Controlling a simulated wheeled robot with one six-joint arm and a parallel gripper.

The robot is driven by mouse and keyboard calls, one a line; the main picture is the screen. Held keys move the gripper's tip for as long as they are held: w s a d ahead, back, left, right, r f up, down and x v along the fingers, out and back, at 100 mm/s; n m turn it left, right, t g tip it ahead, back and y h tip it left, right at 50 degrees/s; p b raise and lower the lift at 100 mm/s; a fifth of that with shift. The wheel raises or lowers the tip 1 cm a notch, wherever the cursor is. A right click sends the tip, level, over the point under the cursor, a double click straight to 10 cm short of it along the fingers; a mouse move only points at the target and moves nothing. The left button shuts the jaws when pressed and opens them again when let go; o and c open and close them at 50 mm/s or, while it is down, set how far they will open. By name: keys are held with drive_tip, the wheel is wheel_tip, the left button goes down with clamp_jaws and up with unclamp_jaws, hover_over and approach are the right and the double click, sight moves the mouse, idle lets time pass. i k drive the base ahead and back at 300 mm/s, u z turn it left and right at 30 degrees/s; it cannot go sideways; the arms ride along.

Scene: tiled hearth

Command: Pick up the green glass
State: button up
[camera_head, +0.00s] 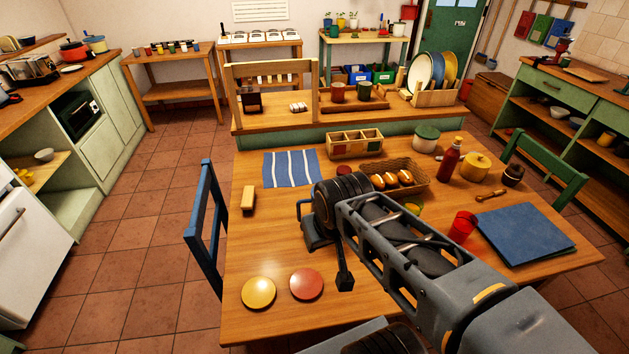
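A small green and yellowish rounded thing (413,208) shows just above my arm on the wooden table, in front of the bread basket. It may be the green glass, but my arm hides most of it, so I cannot be sure. My gripper (324,246) hangs over the middle of the table, to the left of that thing and apart from it. Its fingers are dark and seen from behind and above; whether they are open or shut is unclear. A red glass (462,227) stands on the table to the right of my arm.
The table (250,240) also bears a bread basket (415,183), a red bottle (450,160), a yellow pot (475,167), a blue mat (525,234), a striped cloth (291,168) and yellow (258,293) and red (306,284) discs. A blue chair (207,225) stands left.

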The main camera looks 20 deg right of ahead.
sight(413, 203)
drive_tip(key=u, duration=2.55)
drive_tip(key=k, duration=1)
drive_tip(key=z, duration=1.1)
